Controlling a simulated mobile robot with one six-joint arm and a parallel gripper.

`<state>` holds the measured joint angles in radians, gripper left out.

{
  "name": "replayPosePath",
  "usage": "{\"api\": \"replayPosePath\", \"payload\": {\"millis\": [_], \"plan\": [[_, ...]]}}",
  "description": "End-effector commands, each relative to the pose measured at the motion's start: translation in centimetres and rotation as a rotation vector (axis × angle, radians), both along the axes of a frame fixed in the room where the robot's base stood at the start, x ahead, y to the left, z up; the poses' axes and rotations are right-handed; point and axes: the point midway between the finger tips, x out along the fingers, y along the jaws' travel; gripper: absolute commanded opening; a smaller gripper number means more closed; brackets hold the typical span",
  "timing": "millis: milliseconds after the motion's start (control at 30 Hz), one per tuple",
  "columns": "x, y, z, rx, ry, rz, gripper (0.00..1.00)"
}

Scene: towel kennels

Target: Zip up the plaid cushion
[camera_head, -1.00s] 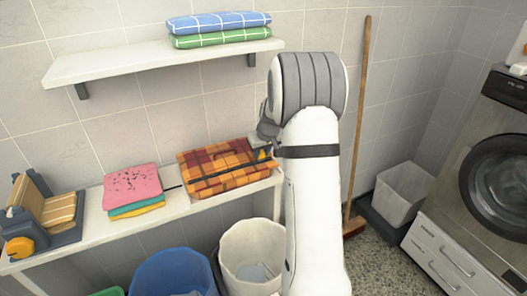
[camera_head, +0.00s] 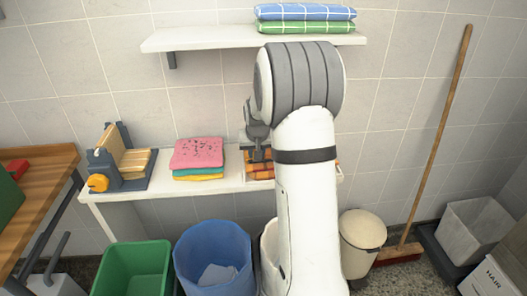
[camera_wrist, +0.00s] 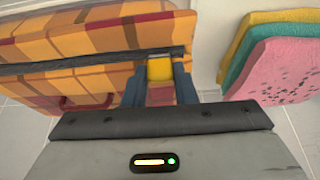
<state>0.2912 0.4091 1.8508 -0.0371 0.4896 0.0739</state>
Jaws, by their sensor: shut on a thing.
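The orange plaid cushion (camera_head: 322,170) lies on the low white bench, mostly hidden behind my arm in the head view. In the wrist view the cushion (camera_wrist: 90,40) fills the upper left. Its dark zip strip (camera_wrist: 70,64) runs along its side to the end near the towels. My gripper (camera_wrist: 160,82) is at that end, its blue fingers shut on a yellow zip pull (camera_wrist: 160,68). In the head view my gripper (camera_head: 258,150) is at the cushion's left end, and the pull is too small to make out.
Folded pink, teal and yellow towels (camera_head: 198,158) lie just left of the cushion on the bench (camera_head: 160,188). A wooden-and-grey device (camera_head: 120,160) stands further left. A shelf (camera_head: 205,38) with blue and green cushions hangs above. Bins (camera_head: 213,250) stand below; a broom (camera_head: 440,130) leans right.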

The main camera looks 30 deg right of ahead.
Motion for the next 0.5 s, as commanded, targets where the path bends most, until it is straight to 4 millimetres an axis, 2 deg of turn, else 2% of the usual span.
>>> {"api": "replayPosePath", "payload": {"millis": [367,400,500], "plan": [[-0.25,-0.72,0.04,0.0,0.0,-0.019,0.0],[-0.26,-0.76,0.04,0.0,0.0,-0.019,0.27],[-0.29,-0.84,0.05,0.0,0.0,-0.021,0.35]]}}
